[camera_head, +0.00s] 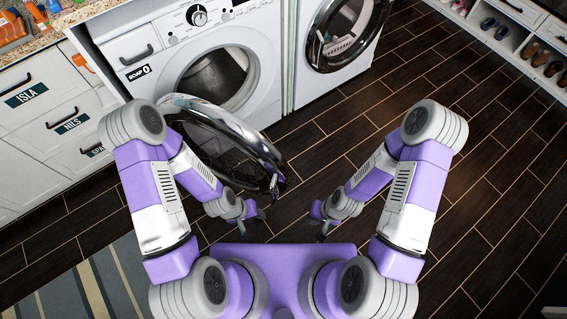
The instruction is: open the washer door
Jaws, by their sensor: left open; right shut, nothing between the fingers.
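The white washer (200,50) stands at the top left with a control knob and a "SOAP 0" label on its front. Its round door (225,135), with a shiny chrome rim and dark glass, hangs wide open toward me, and the drum opening (215,80) shows. My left gripper (258,215) is open and empty, just below the door's lower right rim; I cannot tell whether it touches it. My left arm covers part of the door. My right gripper (320,238) is shut and empty, apart from the door, over the floor.
A second machine (302,60) with a round door (345,35) stands to the right. Drawers labelled ISLA and NILS (50,110) are at the left under a counter. A shoe rack (510,50) is at the upper right. A striped rug (60,290) lies lower left; dark floor is clear at right.

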